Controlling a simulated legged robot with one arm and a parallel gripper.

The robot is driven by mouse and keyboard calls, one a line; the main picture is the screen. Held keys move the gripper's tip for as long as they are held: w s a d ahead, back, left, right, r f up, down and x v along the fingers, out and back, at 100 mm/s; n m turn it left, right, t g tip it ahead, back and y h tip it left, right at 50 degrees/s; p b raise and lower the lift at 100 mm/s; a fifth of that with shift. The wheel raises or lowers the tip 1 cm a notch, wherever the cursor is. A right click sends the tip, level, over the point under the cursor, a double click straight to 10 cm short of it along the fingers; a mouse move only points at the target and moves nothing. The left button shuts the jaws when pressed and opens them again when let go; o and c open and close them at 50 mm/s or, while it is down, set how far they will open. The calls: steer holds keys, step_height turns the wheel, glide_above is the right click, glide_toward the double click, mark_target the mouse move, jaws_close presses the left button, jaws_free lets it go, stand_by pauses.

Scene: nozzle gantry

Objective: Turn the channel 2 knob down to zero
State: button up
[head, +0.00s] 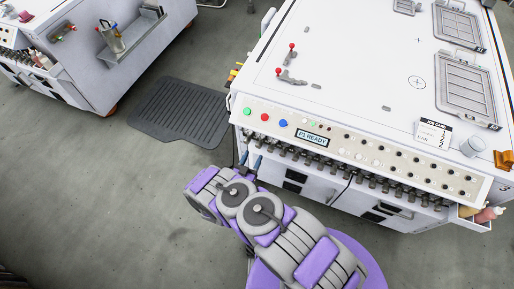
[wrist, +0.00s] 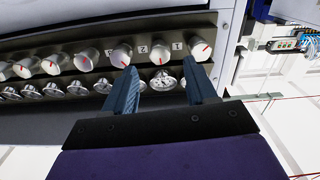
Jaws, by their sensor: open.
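A row of silver knobs with red pointer marks runs along a dark panel in the wrist view. Small labels that look like 1 and 2 sit between the knobs at the row's right end. The second knob from the right, seemingly the channel 2 knob (wrist: 163,53), lies between the lines of my two blue fingers. Its red mark is small and its exact setting is hard to read. My gripper (wrist: 162,70) is open and empty, its fingertips near the panel. My gripper also shows in the head view (head: 250,163), at the left end of the machine's front.
Neighbouring knobs (wrist: 121,55) and (wrist: 201,49) sit close on both sides. The white machine (head: 350,70) carries a panel with coloured buttons and a display (head: 312,138). A dark mat (head: 180,110) lies on the floor.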

mark_target(257, 147)
steer(key=x, duration=0.6)
steer(key=shift+a, duration=0.1)
jaws_close()
stand_by(0.4)
